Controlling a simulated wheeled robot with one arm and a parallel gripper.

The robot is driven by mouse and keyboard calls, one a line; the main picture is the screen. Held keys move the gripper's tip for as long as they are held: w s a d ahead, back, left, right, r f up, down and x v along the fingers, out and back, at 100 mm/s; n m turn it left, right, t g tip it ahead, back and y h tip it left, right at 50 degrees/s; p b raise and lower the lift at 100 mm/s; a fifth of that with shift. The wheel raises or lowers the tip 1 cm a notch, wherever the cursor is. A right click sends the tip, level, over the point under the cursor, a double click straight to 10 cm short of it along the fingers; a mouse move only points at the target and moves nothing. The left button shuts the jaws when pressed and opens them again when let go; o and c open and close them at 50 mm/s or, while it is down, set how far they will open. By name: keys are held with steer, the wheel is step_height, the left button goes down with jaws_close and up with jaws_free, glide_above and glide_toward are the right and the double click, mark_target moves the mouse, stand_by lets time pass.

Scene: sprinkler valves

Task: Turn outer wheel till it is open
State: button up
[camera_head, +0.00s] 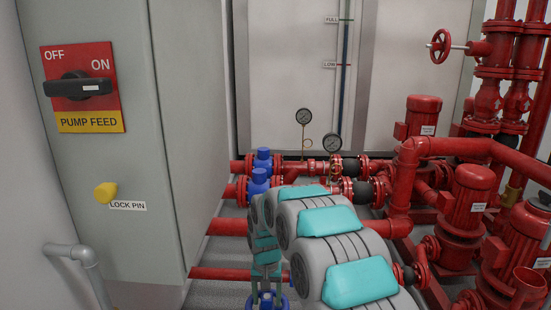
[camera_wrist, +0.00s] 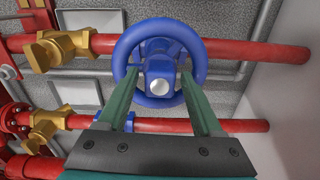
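A blue handwheel (camera_wrist: 118,62) with a blue hub and a pale round centre fills the upper middle of the wrist view. It sits on a red pipe. In the head view, part of a blue wheel (camera_head: 267,302) shows at the bottom edge below my gripper. My gripper (camera_wrist: 160,78) is open, with its two green fingers spread apart. The fingertips overlap the wheel on either side of the hub. I cannot tell whether they touch it.
Red pipes (camera_wrist: 260,50) run across the wrist view, with brass valves (camera_wrist: 55,48) at left. A grey cabinet (camera_head: 170,150) stands left in the head view. Red pumps (camera_head: 468,200) crowd the right. A red handwheel (camera_head: 440,46) is at upper right. Two gauges (camera_head: 332,144) stand behind.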

mark_target(267, 296)
steer(key=shift+o, duration=0.9)
steer(key=shift+r, duration=0.1)
step_height(267, 296, up, 6)
steer(key=shift+r+p, duration=0.1)
steer(key=shift+p, duration=1.1)
steer(key=shift+r, duration=0.25)
